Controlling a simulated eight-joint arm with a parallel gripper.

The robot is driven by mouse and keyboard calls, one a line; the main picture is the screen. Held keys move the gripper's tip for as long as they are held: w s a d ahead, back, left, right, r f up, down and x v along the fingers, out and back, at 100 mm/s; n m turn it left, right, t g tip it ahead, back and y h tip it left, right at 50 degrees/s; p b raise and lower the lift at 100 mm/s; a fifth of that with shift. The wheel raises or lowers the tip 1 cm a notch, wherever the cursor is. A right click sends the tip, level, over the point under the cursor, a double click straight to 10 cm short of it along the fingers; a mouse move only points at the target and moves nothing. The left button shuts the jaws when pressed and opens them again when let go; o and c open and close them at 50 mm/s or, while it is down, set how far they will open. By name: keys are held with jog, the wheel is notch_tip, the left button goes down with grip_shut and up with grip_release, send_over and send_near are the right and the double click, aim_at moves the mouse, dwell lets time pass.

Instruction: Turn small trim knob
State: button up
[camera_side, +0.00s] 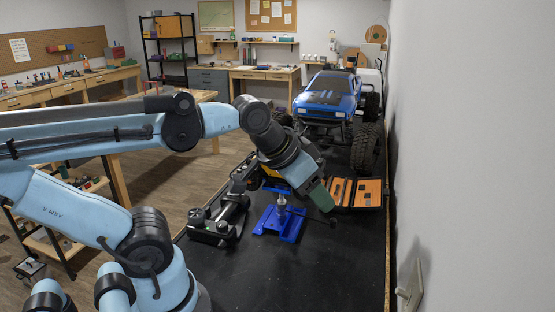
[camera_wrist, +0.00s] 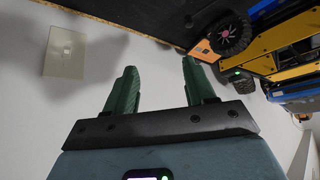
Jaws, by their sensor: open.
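A black controller-like device (camera_side: 218,221) with small round light parts on top lies on the dark bench, left of a blue stand (camera_side: 282,222). I cannot tell which part is the small trim knob. My gripper (camera_side: 324,203) is above the bench, right of the blue stand and apart from the device. In the wrist view my gripper (camera_wrist: 158,75) shows two green fingers spread apart, with nothing between them but pale wall behind. The device cannot be made out in the wrist view.
A blue crawler truck (camera_side: 330,95) with large black tyres stands at the back of the bench. An open orange case (camera_side: 368,193) lies behind my gripper. The white wall (camera_side: 470,150) runs close along the right, with a switch plate (camera_wrist: 65,52). The front bench top (camera_side: 320,275) is clear.

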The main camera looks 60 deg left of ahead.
notch_tip(320, 180, up, 4)
jog(key=n+g, duration=0.6)
jog(key=g, duration=0.1)
send_over(222, 224)
jog(key=shift+f, duration=8.75)
